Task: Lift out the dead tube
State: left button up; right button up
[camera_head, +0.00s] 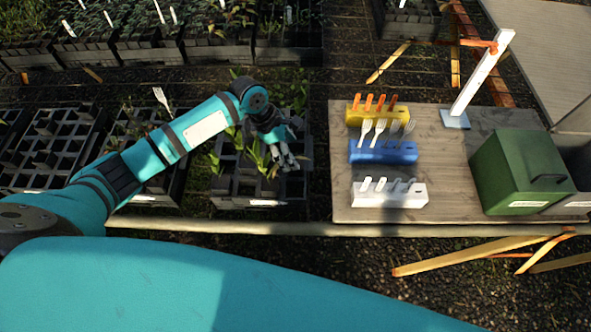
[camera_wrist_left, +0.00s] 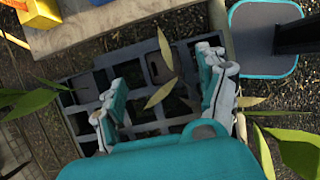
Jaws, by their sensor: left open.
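My left gripper (camera_head: 284,158) reaches in over a black cell tray (camera_head: 246,201); it is open, with its fingers pointing down. In the left wrist view its two fingers (camera_wrist_left: 161,80) stand apart above the tray (camera_wrist_left: 87,88). Thin yellow-tan leaves (camera_wrist_left: 159,94), which look dried, lie between and below the fingers; the tube under them is hard to make out. Green leafy plants (camera_wrist_left: 32,103) stand to either side. In the head view yellowish-green leaves (camera_head: 260,158) rise just left of the gripper. My right gripper is not in view.
To the right, a wooden table (camera_head: 390,216) holds yellow (camera_head: 374,116), blue (camera_head: 383,152) and white (camera_head: 388,194) tag holders, a white post (camera_head: 480,75) and a green bin (camera_head: 517,172). More black trays (camera_head: 50,150) are at left. A rail (camera_head: 270,228) runs along the front.

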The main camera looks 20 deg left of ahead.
aim_at(295, 173)
pick_arm(q)
jog(key=x, duration=0.3)
jog(key=p+x, duration=0.1)
jog(key=shift+s+f, duration=0.3)
jog(key=shift+f, duration=0.1)
jog(key=shift+w+d+f, duration=0.1)
jog(key=shift+d+f, duration=0.1)
jog(key=shift+f, duration=0.35)
grip_shut()
